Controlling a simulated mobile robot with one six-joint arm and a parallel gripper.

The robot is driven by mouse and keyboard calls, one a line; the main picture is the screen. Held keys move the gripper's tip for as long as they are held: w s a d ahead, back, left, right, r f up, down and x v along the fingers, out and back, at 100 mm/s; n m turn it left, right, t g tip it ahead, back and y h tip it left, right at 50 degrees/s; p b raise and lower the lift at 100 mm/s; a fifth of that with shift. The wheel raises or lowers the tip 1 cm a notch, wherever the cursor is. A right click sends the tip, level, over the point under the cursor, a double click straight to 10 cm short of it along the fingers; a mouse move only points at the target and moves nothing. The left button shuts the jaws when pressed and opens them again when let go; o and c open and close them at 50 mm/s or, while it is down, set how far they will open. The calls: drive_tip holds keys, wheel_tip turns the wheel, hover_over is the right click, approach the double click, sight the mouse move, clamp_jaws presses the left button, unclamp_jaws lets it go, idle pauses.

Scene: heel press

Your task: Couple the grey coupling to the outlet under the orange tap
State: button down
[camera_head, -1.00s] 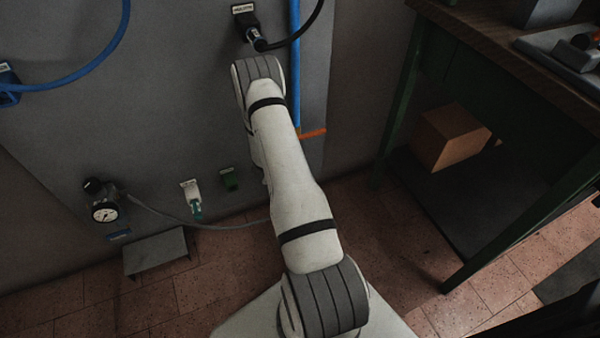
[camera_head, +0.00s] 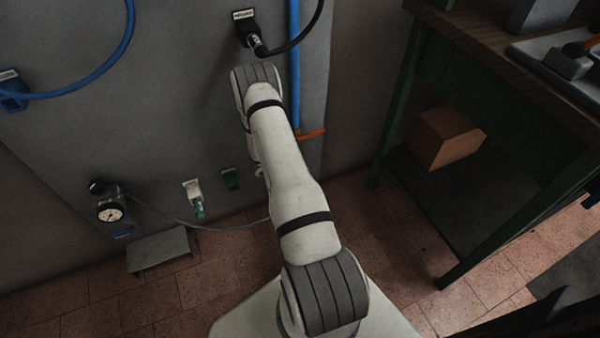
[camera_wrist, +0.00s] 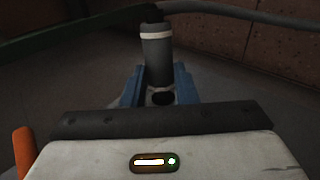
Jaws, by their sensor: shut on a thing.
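In the wrist view my gripper (camera_wrist: 158,84) is shut on the grey coupling (camera_wrist: 157,55), a grey cylinder with a pale band near its far end and a dark opening facing the camera between the blue fingers. A dark hose meets its far end. In the head view the orange tap handle (camera_head: 312,134) sticks out to the right at the foot of the blue pipe (camera_head: 295,70). My arm hides the outlet under it, and the gripper and coupling too. An orange piece (camera_wrist: 24,152) shows at the lower left of the wrist view, left of my gripper; I cannot tell whether it is the tap handle.
A black plug with a hose (camera_head: 246,28) sits high on the wall panel. A grey step (camera_head: 160,250) stands below. A green-legged bench (camera_head: 400,100) with a box (camera_head: 445,138) is right.

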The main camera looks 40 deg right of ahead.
drive_tip(key=shift+m+g+p, duration=0.3)
drive_tip(key=shift+g+p, duration=0.1)
drive_tip(key=shift+g, duration=0.3)
drive_tip(key=shift+a+r+p, duration=0.3)
drive_tip(key=shift+a+p, duration=0.05)
drive_tip(key=shift+p, duration=0.1)
idle(1.0)
drive_tip(key=shift+w+d+b, duration=0.2)
drive_tip(key=shift+w+b, duration=0.15)
drive_tip(key=shift+w, duration=0.6)
idle(0.3)
drive_tip(key=c, duration=1.1)
unclamp_jaws()
drive_tip(key=shift+o, duration=0.2)
drive_tip(key=p+v, duration=0.2)
drive_tip(key=v, duration=0.5)
drive_tip(key=shift+a+r, duration=0.2)
drive_tip(key=shift+r, duration=0.1)
